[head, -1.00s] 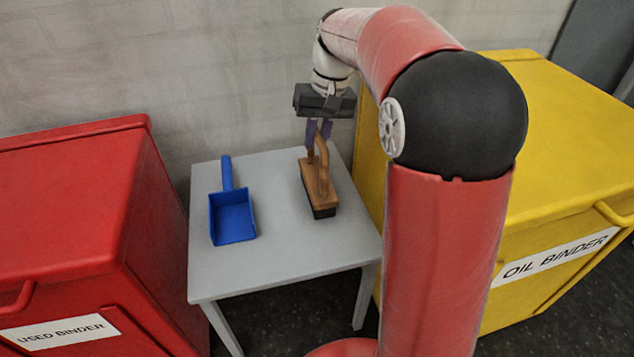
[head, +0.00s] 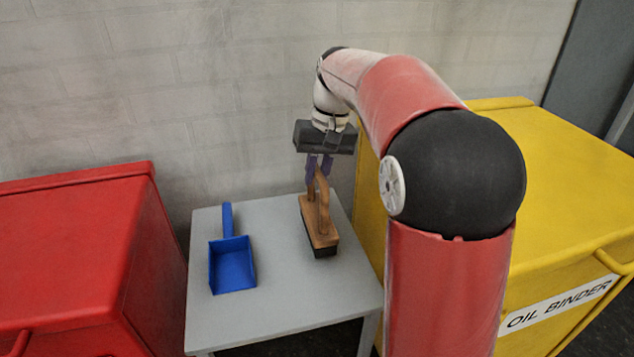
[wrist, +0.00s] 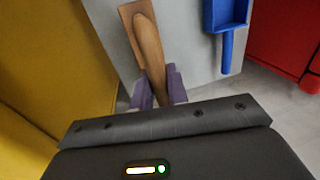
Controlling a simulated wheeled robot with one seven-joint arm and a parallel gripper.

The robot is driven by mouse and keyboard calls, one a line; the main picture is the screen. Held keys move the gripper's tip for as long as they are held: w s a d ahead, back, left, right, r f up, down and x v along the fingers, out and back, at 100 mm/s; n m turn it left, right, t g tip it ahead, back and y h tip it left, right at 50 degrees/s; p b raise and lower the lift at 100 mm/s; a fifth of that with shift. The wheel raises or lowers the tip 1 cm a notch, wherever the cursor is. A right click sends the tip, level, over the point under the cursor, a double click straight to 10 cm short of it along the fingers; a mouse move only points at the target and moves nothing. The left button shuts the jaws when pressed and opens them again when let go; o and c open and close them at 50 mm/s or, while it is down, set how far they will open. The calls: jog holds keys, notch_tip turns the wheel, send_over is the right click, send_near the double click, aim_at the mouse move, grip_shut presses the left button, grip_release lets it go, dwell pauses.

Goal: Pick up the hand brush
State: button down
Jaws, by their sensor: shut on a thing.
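The hand brush (head: 319,226) has a brown wooden body with an arched handle and dark bristles. It is at the right side of the small grey table (head: 275,290) in the head view. My gripper (head: 318,172) comes down from above, its purple fingers shut on the brush handle. In the wrist view, the brush (wrist: 148,48) extends away between the two purple fingers (wrist: 158,90). I cannot tell whether the bristles touch the tabletop.
A blue dustpan (head: 232,264) lies on the table left of the brush. A red bin (head: 75,255) stands to the left and a yellow bin labelled OIL BINDER (head: 565,200) to the right. A brick wall (head: 200,90) is behind the table.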

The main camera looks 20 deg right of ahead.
jog(key=d+r+p, duration=0.3)
jog(key=r+p, duration=1.1)
jog(key=r, duration=1.3)
jog(key=shift+f, duration=0.1)
